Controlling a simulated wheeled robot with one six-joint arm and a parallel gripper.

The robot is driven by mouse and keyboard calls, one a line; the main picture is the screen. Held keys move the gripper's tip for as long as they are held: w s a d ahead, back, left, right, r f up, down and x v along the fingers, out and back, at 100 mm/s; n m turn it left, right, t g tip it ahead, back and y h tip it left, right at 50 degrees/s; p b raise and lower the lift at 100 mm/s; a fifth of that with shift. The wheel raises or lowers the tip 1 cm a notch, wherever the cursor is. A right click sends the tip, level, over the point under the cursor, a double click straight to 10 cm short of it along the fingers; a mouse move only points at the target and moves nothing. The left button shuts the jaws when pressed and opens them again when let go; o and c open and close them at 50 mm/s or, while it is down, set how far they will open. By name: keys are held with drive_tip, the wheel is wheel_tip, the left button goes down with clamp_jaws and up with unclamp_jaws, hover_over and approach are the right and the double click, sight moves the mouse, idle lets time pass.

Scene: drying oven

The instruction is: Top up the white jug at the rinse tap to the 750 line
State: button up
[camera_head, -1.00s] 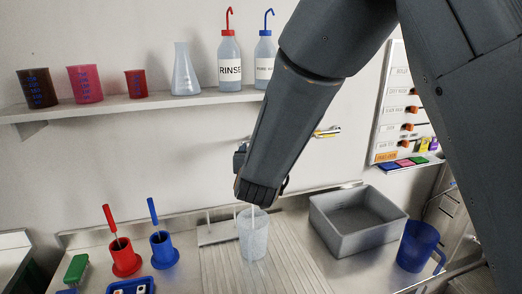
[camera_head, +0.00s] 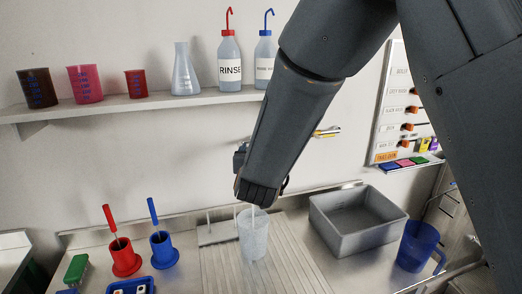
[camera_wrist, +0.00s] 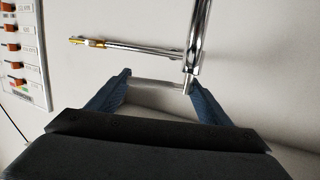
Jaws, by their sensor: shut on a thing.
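The white jug (camera_head: 253,238) is pale and translucent and stands upright on the ribbed draining board, below my gripper. A thin pale line runs down into its mouth; I cannot tell if it is water or a spout. Its level and the 750 line cannot be read. In the wrist view, my gripper (camera_wrist: 157,84) is shut on a short pale metal bar (camera_wrist: 157,85), apparently the tap lever, beside the chrome tap tube (camera_wrist: 199,35). In the head view my arm hides most of the tap and the fingertips.
A grey basin (camera_head: 357,222) and a blue jug (camera_head: 417,247) stand to the right. Red (camera_head: 124,258) and blue (camera_head: 163,251) holders stand at left. A shelf (camera_head: 135,106) above carries beakers, a flask and bottles. A brass-tipped pipe (camera_wrist: 130,46) is on the wall.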

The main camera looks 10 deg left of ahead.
drive_tip(key=shift+w, duration=0.1)
drive_tip(key=shift+w+n+y+b, duration=0.2)
drive_tip(key=shift+n+y+b, duration=0.4)
drive_tip(key=shift+y+b, duration=0.45)
drive_tip(key=n+y+b, duration=0.1)
drive_tip(key=b, duration=0.1)
drive_tip(key=n+g+y+b, duration=0.1)
drive_tip(key=b, duration=0.1)
drive_tip(key=shift+w+a+g+y, duration=0.2)
drive_tip(key=shift+w+g+y, duration=0.05)
drive_tip(key=shift+g, duration=0.05)
drive_tip(key=shift+r, duration=0.1)
drive_tip(key=o, duration=1.1)
drive_tip(key=shift+s, duration=0.1)
